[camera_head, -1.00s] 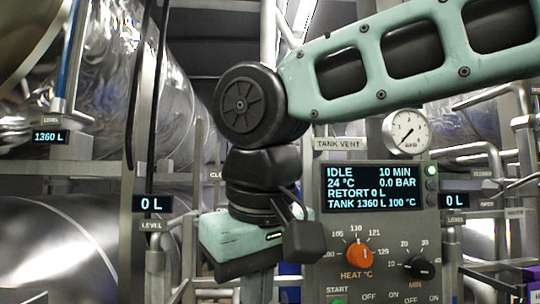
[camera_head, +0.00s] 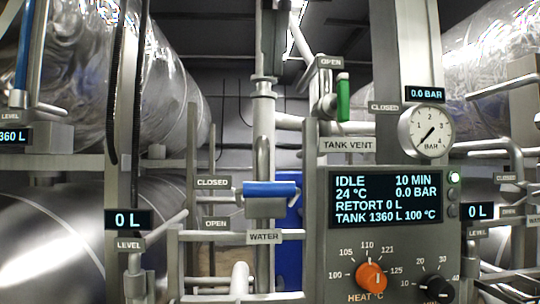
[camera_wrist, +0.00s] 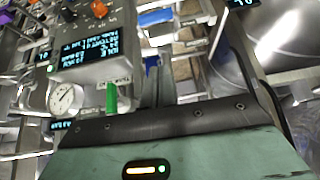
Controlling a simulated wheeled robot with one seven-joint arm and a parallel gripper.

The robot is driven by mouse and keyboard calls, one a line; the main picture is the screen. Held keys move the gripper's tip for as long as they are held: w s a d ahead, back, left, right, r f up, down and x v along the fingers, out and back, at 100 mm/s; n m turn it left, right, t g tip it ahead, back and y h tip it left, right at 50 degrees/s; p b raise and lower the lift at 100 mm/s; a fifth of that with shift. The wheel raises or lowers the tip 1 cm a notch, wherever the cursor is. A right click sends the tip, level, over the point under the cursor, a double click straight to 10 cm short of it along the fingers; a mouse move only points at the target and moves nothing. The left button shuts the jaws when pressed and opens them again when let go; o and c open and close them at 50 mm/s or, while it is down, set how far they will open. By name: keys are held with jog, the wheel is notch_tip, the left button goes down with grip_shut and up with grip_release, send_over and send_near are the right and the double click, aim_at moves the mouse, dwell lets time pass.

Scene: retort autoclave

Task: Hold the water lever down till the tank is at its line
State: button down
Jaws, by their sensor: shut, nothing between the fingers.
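The water lever is a blue handle (camera_head: 271,189) on a grey pipe, above the WATER label (camera_head: 264,237). It sits level with the CLOSED label (camera_head: 212,182), above the OPEN label (camera_head: 215,223). The blue handle also shows near the top of the wrist view (camera_wrist: 157,17). My gripper (camera_wrist: 158,80) is shut and empty in the wrist view, apart from the lever; it is out of the head view. The panel screen (camera_head: 385,197) reads IDLE, RETORT 0 L, TANK 1360 L, 100 °C. I cannot make out a tank line.
A green handle (camera_head: 343,97) stands above the TANK VENT label. A pressure gauge (camera_head: 431,132) is at the upper right. The orange heat knob (camera_head: 371,278) and a black knob (camera_head: 437,287) are below the screen. Level displays (camera_head: 129,219) and (camera_head: 479,211) read 0 L. Pipes crowd both sides.

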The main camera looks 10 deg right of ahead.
send_over(270, 184)
jog(key=f, duration=0.8)
jog(key=shift+w+d, duration=0.1)
jog(key=shift+w, duration=0.2)
notch_tip(270, 184, down, 2)
jog(key=shift+s+f, duration=0.1)
jog(key=shift+s, duration=0.05)
jog(key=shift+s+f+p, duration=0.2)
jog(key=shift+f+p, duration=0.2)
jog(key=shift+f, duration=0.55)
jog(key=shift+f, duration=0.1)
